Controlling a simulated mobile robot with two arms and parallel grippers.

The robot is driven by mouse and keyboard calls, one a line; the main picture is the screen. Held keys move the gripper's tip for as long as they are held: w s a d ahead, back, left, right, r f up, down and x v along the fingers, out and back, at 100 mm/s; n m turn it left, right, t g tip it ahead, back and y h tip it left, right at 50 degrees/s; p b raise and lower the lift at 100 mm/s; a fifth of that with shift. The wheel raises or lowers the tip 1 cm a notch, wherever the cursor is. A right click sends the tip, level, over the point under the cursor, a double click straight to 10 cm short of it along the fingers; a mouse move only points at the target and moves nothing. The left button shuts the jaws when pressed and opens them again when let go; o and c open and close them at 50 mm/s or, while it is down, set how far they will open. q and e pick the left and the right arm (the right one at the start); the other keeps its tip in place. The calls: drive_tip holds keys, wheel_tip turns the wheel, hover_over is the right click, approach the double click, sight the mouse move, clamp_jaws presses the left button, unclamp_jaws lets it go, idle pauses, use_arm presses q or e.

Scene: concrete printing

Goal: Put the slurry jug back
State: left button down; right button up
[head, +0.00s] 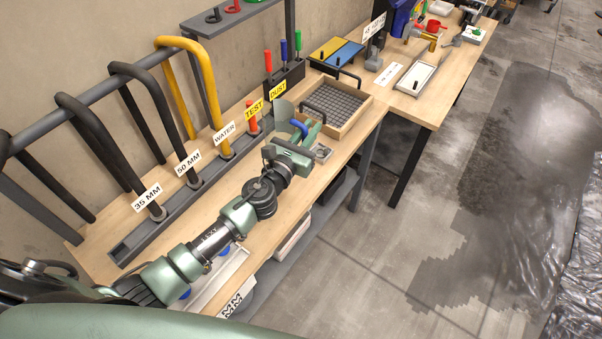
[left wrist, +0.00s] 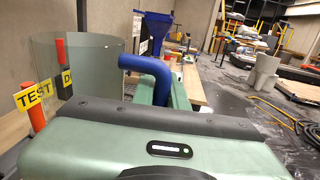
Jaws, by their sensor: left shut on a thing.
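The slurry jug (head: 282,113) looks like a clear, greyish cup with a blue handle. In the head view it is at the back of the near bench, by the TEST and DUST labels. It shows large at the left of the left wrist view (left wrist: 88,62), with its blue handle (left wrist: 148,66) curving toward my gripper. My left gripper (head: 306,133) is shut on the jug's handle; its green fingers partly hide the grip. The jug looks about upright. Whether its base touches the bench is hidden. My right gripper is not in view.
A wooden tray with a dark grid (head: 360,121) stands just right of the jug. Yellow TEST (head: 254,110) and DUST (head: 278,91) labels stand close behind it. Labelled hoses (head: 205,100) line the wall side. The bench's front edge is close to my arm.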

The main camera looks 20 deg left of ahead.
use_arm(q)
wheel_tip(320, 180, down, 16)
drive_tip(key=b, duration=1.2)
drive_tip(key=shift+r, duration=0.3)
drive_tip(key=c, duration=1.4)
unclamp_jaws()
